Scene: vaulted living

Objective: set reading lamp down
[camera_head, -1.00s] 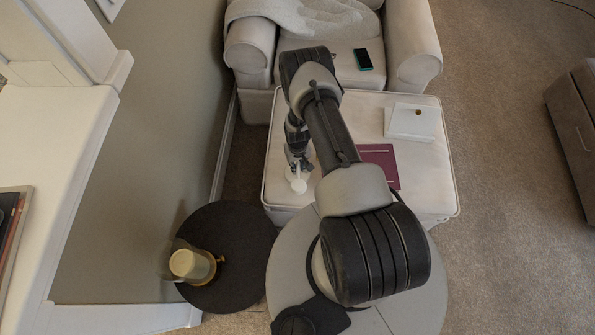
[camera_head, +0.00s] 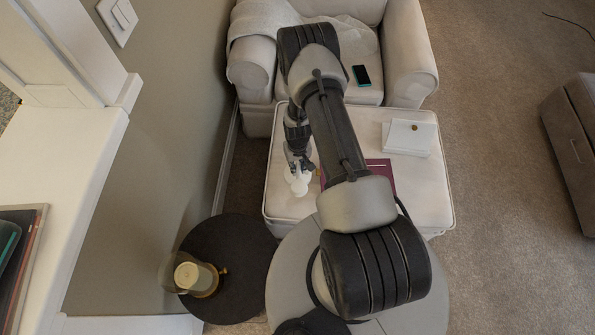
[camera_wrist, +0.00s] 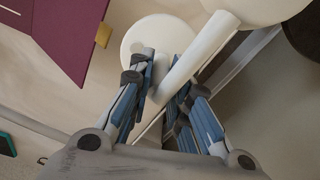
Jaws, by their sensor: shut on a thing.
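The reading lamp (camera_head: 299,184) is white, with a thin stem and rounded ends. My gripper (camera_head: 297,160) is shut on its stem, over the near left part of the cream ottoman (camera_head: 285,203). In the wrist view, the lamp's stem (camera_wrist: 205,45) runs slanted between the fingers of my gripper (camera_wrist: 160,88). One white disc-shaped end lies at the upper right and another shows behind the left finger. I cannot tell whether the lamp touches the ottoman.
A burgundy folder (camera_head: 381,172) and a white box (camera_head: 408,138) lie on the ottoman. A dark round side table (camera_head: 240,265) holds a glass-domed lamp (camera_head: 193,278). An armchair (camera_head: 410,60) with a phone (camera_head: 361,75) stands behind. The ottoman's left side has some free room.

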